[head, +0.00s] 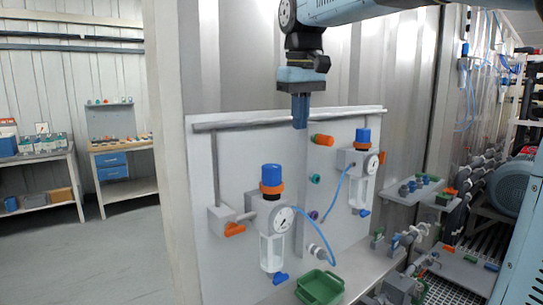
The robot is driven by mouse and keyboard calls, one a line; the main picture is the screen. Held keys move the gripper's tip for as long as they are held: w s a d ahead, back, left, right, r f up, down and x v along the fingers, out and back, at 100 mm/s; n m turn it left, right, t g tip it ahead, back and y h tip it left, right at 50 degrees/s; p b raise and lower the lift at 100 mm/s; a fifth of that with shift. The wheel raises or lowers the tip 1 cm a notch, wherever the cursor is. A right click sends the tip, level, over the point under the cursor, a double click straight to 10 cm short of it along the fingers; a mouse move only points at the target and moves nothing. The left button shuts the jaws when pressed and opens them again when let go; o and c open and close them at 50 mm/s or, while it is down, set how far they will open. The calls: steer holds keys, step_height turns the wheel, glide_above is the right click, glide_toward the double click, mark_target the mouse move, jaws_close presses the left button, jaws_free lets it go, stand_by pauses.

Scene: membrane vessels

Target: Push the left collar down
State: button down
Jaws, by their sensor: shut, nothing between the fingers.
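The left regulator unit has a blue knob (271,174) on top with an orange collar (271,188) around it just below. A gauge (283,219) and a clear bowl (271,251) sit under the collar. The right unit has a similar blue knob (362,135) and orange collar (362,146). My gripper (300,124) points down with its blue fingers shut and empty. In the picture it is above and to the right of the left knob, apart from it. Its distance from the panel is hard to tell.
The units are mounted on a light panel (205,160) with a grey pipe (240,123) along its top. Blue hoses and an orange fitting (321,140) are on the panel. A green tray (320,287) stands on the ledge below. Open floor lies to the left.

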step_height(320, 180, up, 4)
steer(key=n+g, duration=0.2)
glide_above(272, 167)
steer(key=f, duration=1.4)
steer(key=shift+w+f, duration=0.1)
steer(key=shift+w, duration=0.2)
steer(key=shift+f, duration=0.1)
steer(key=shift+s+d+f, duration=0.1)
steer(key=shift+s+f, duration=0.05)
steer(key=shift+f, duration=0.5)
steer(key=shift+s+f, duration=0.1)
steer(key=shift+f, duration=0.55)
step_height(272, 167, up, 15)
steer(key=s+d+f+m+t, duration=0.3)
steer(key=s+d+f, duration=0.6)
steer(key=s, duration=0.3)
steer(key=s+d+f+m+t, duration=0.3)
steer(key=s+d+f, duration=0.6)
steer(key=s+f, duration=0.3)
steer(key=shift+d+f+m, duration=0.25)
steer(key=shift+d+m, duration=0.05)
steer(key=shift+m, duration=0.2)
